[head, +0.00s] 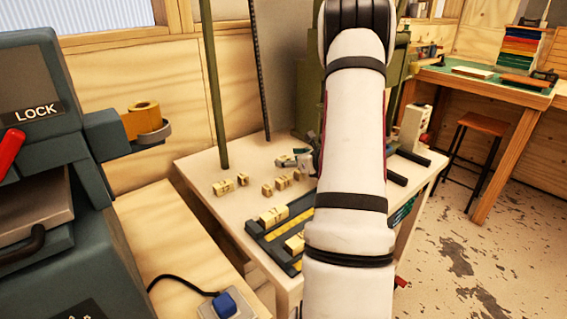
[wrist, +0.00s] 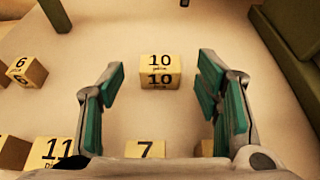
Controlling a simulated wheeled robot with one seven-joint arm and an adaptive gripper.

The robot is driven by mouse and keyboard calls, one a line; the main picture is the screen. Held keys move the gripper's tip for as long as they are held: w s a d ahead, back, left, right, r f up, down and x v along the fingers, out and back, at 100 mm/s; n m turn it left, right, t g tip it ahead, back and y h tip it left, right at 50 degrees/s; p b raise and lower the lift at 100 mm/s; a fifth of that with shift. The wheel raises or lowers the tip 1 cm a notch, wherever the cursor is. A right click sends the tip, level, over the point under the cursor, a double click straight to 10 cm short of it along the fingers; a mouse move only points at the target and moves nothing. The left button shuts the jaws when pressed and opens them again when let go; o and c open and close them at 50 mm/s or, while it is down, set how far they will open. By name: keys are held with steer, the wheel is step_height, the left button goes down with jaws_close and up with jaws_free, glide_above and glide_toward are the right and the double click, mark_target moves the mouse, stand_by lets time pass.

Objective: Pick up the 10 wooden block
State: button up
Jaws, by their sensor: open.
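The wooden block marked 10 (wrist: 160,72) is a pale cuboid with black numbers on its top and front faces. It sits on the light tabletop (wrist: 95,35) in the wrist view. My gripper (wrist: 161,88) is open, with a teal-padded finger on each side of the picture. The 10 block lies in line with the gap between the fingers, a little beyond them, and nothing is held. In the head view my gripper (head: 300,158) hangs over the table's far part, partly hidden by my arm. I cannot pick out the 10 block there.
A block marked 6 (wrist: 27,70) sits at the left. Blocks marked 11 (wrist: 55,152) and 7 (wrist: 146,149) are nearer. A dark tray (head: 262,238) holding blocks is at the table's near side. A green post (head: 214,85) rises behind the loose blocks.

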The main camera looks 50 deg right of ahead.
steer(key=shift+x, duration=0.95)
steer(key=c, duration=1)
steer(key=shift+o, duration=0.2)
